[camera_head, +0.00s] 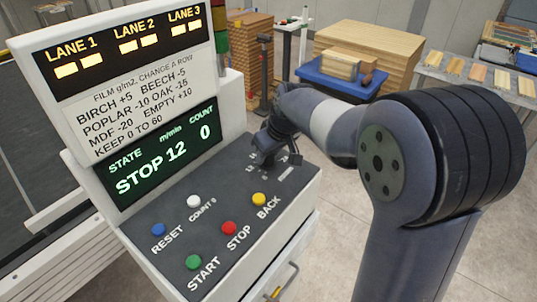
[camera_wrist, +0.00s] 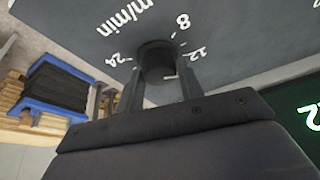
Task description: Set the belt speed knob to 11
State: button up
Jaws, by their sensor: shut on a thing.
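The belt speed knob (camera_wrist: 155,58) is a dark round knob on the grey panel, with the marks 8, 12, 24 and "m/min" around it in the wrist view. My gripper (camera_wrist: 161,76) has one finger on each side of the knob and is shut on it. In the head view my gripper (camera_head: 274,152) is at the panel's upper right and mostly hides the knob. The green display (camera_head: 160,160) reads STOP, 12 m/min and COUNT 0. The knob's pointer is not clear to me.
Reset (camera_head: 158,230), count (camera_head: 194,201), start (camera_head: 194,262), stop (camera_head: 229,228) and back (camera_head: 259,199) buttons sit on the panel left of and below my gripper. The lane display (camera_head: 125,42) stands above. A blue tray (camera_head: 340,88) with wood lies behind.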

jog(key=shift+n+g+y+b, duration=0.3)
jog(key=shift+n+b, duration=0.05)
jog(key=shift+n, duration=0.75)
jog(key=o, duration=1)
jog(key=shift+r, duration=0.1)
jog(key=v, duration=1)
jog(key=shift+d+r+b, duration=0.2)
jog(key=shift+r+b, duration=0.1)
jog(key=shift+b, duration=0.15)
